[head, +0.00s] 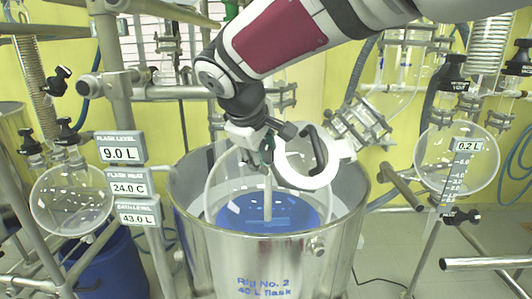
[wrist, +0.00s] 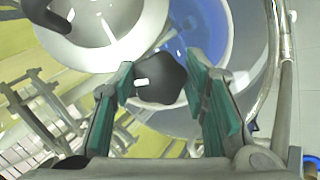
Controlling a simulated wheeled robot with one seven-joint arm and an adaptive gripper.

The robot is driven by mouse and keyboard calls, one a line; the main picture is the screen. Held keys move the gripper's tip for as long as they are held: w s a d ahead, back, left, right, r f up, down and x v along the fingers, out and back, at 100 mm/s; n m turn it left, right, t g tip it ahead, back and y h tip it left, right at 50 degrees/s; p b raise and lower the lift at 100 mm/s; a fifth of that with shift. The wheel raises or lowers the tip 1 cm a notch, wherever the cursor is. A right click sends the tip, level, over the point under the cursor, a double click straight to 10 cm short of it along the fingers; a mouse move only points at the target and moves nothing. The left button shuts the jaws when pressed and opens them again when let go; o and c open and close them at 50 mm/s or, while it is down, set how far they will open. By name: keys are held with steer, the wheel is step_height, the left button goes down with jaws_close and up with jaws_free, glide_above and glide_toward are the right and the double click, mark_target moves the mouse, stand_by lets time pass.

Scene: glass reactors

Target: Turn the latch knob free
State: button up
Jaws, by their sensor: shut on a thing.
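The black, lobed latch knob (wrist: 163,88) shows in the middle of the wrist view, between the teal finger pads of my gripper (wrist: 157,74). My gripper is shut on it. In the head view my gripper (head: 263,148) points down at the left side of the white round lid (head: 300,184) on top of the glass flask. I cannot make out the knob clearly there, as my gripper and wrist crowd that spot. The lid also shows at the upper left of the wrist view (wrist: 112,42). It looks tilted, and a black curved handle (head: 319,151) stands on it.
The flask with blue liquid (head: 235,212) sits inside a steel bath vessel (head: 205,245). A metal fitting (head: 358,127) rises close behind the lid. Smaller flasks hang at left (head: 72,205) and right (head: 450,165). Level signs (head: 121,148) and steel posts flank the vessel.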

steer(key=n+t+b, duration=0.1)
steer(key=n, duration=0.1)
steer(key=n+t+b, duration=0.1)
steer(key=n, duration=0.2)
steer(key=shift+a+f+t+h, duration=0.1)
steer(key=shift+f+t+h, duration=0.1)
steer(key=shift+t+h, duration=0.15)
steer(key=n+t+b, duration=0.1)
steer(key=n+b, duration=0.1)
steer(key=n+t+b, duration=0.1)
steer(key=n+b, duration=0.1)
steer(key=n, duration=0.1)
steer(key=shift+f+t, duration=0.1)
steer(key=shift+t, duration=0.15)
steer(key=n+t+y+b, duration=0.1)
steer(key=n+b, duration=0.1)
steer(key=n, duration=0.1)
steer(key=n+y+b, duration=0.1)
steer(key=n, duration=0.2)
steer(key=shift+s+t+b, duration=0.1)
steer(key=shift+t+b, duration=0.25)
steer(key=shift+t, duration=0.05)
steer(key=shift+d+n+t+y+b, duration=0.1)
steer(key=shift+n+t+y+b, duration=0.15)
steer(key=shift+n+y+b, duration=0.75)
steer(key=shift+d+n+t+y+b, duration=0.15)
steer(key=shift+n+t+y, duration=0.1)
steer(key=shift+n, duration=1.45)
steer(key=shift+a, duration=0.1)
